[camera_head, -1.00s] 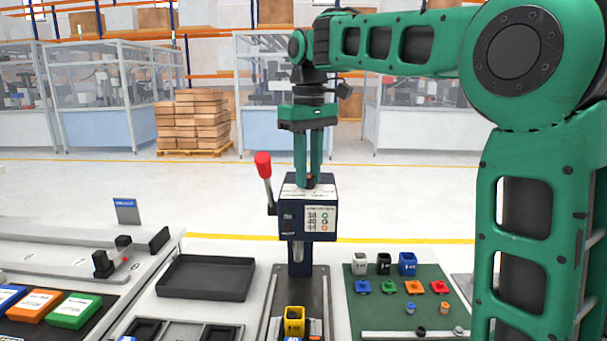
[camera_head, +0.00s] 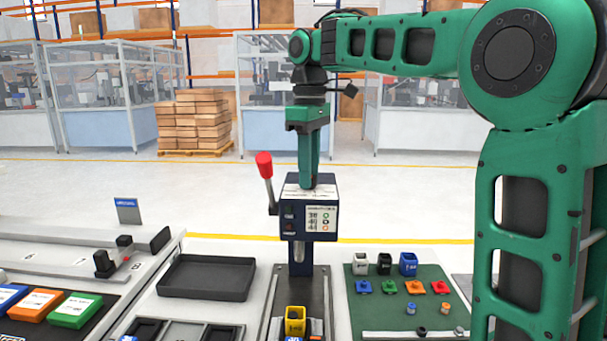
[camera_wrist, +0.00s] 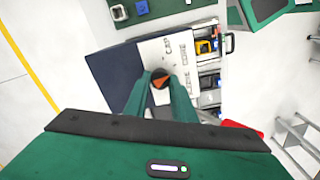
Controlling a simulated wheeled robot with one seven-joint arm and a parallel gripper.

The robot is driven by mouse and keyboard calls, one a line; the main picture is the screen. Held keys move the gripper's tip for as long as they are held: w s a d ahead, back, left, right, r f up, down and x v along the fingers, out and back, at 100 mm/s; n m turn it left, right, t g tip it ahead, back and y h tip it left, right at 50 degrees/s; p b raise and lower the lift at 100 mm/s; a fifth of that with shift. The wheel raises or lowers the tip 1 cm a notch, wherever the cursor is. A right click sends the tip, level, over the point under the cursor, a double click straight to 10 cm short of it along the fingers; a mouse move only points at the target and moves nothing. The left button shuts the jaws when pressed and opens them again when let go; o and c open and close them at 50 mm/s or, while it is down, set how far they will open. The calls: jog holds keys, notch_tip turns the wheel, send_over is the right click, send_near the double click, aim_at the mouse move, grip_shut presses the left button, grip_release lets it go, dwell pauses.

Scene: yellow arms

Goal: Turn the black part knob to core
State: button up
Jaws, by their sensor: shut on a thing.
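The knob (camera_wrist: 160,76) sits on the white label plate on top of the dark blue press head (camera_head: 296,220). In the wrist view it looks dark with an orange wedge. Printed words beside it include CAP and CORE (camera_wrist: 186,54); a third is partly hidden. I cannot tell for sure which word the wedge points at. My gripper (camera_head: 309,184) points straight down from above, its two green fingers shut on the knob from both sides. In the head view the fingers are nearly edge-on and cover the knob.
A lever with a red handle (camera_head: 264,165) stands just left of the press head. Below it, a yellow part (camera_head: 295,320) stands on the press base. A black tray (camera_head: 206,277) lies left, and a green mat (camera_head: 435,312) with small coloured parts lies right.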

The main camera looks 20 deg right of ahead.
jog(key=shift+w+d+r, duration=0.15)
jog(key=shift+d, duration=0.05)
jog(key=o, duration=1.1)
jog(key=shift+d, duration=0.1)
jog(key=shift+c, duration=0.2)
notch_tip(320, 180, up, 11)
jog(key=shift+f, duration=0.2)
